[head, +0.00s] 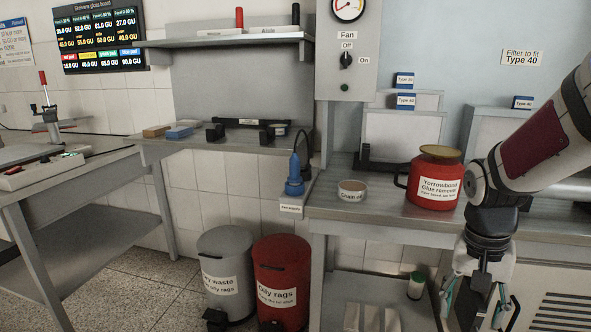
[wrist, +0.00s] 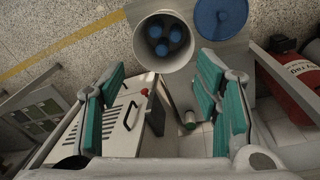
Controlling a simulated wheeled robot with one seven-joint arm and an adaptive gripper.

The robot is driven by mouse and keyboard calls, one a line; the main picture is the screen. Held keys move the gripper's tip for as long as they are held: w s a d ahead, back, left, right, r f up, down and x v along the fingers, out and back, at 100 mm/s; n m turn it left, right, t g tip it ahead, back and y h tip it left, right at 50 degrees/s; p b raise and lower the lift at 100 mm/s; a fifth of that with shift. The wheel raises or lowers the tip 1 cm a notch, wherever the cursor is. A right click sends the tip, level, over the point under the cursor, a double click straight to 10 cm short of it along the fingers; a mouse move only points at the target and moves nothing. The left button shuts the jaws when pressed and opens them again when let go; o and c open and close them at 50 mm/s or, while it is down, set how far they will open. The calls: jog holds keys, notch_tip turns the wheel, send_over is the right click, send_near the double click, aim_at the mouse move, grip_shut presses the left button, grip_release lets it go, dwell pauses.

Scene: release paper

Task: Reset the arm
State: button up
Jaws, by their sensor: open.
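My gripper (head: 478,298) hangs pointing down at the right of the head view, in front of the right bench, its lower end cut by the frame edge. In the wrist view my gripper (wrist: 160,105) shows its two teal-padded fingers spread wide apart, with nothing between them. My arm (head: 535,130) comes in from the right edge and bends down at the elbow, passing close to the red Yorrowbond glue remover can (head: 435,182) on the bench.
The right bench (head: 340,207) also holds a small round tin (head: 352,190). A grey bin (head: 228,270) and a red oily rags bin (head: 281,285) stand on the floor left of it. The wrist view shows a white bucket (wrist: 163,42) with blue items and a blue round lid (wrist: 220,17).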

jog(key=s+a+r+n, duration=0.2)
jog(key=s+a+r, duration=0.15)
jog(key=s, duration=0.35)
jog(key=s+a+r+n+t+y, duration=0.1)
jog(key=s+a+r+n, duration=0.15)
jog(key=s+a, duration=0.4)
jog(key=s+a+r+n, duration=0.3)
jog(key=s, duration=0.6)
notch_tip(320, 180, up, 22)
jog(key=t+p, duration=0.3)
jog(key=p, duration=1.7)
jog(key=shift+f, duration=0.2)
